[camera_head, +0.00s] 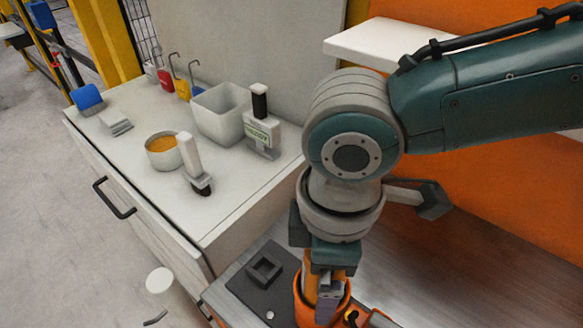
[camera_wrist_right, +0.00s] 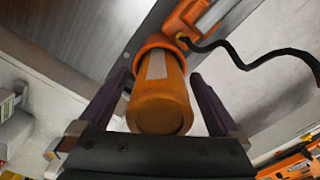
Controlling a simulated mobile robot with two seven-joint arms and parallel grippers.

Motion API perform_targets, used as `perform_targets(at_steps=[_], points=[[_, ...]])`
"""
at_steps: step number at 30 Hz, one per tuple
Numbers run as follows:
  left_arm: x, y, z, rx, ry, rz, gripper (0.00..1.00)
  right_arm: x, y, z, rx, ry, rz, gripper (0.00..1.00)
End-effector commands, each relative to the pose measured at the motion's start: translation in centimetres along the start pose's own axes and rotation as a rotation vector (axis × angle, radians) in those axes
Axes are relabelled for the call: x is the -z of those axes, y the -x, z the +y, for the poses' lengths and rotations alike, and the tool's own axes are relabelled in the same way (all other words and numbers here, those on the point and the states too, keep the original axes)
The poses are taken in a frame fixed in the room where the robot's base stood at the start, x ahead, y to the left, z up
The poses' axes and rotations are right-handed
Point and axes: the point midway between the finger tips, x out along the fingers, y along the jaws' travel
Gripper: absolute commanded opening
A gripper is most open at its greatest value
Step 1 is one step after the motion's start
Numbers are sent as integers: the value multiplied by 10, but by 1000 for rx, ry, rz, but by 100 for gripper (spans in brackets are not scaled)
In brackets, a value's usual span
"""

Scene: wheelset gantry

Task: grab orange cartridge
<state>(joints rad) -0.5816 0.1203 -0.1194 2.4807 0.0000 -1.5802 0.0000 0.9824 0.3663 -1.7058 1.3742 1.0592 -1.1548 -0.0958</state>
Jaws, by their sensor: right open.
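The orange cartridge (camera_wrist_right: 160,100) stands in an orange ring-shaped holder in the right wrist view, with a pale label on its side. In the head view part of the cartridge (camera_head: 310,287) shows below my right wrist. My right gripper (camera_wrist_right: 158,82) is open, with one dark finger on each side of the cartridge. Gaps show between the fingers and the cartridge in the wrist view. In the head view my right gripper (camera_head: 328,285) points down at the holder, and its fingers are partly hidden. My left gripper is out of view.
A dark mat (camera_head: 245,295) with a square grey frame (camera_head: 264,270) lies left of the holder. A black cable (camera_wrist_right: 235,55) runs beside the cartridge. The white cabinet top (camera_head: 235,190) carries a white bin (camera_head: 220,113), an orange-filled bowl (camera_head: 162,151) and upright tools.

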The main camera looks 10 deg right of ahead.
Motion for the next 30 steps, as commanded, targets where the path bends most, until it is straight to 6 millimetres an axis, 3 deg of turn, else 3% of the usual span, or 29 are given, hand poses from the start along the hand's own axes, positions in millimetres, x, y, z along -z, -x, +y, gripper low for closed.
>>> perform_targets(at_steps=[2,26,30], points=[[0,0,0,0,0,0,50,0,0,0,0,0,0,93],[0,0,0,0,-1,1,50,0,0,0,0,-1,-1,3],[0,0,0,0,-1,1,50,0,0,0,0,-1,-1,0]])
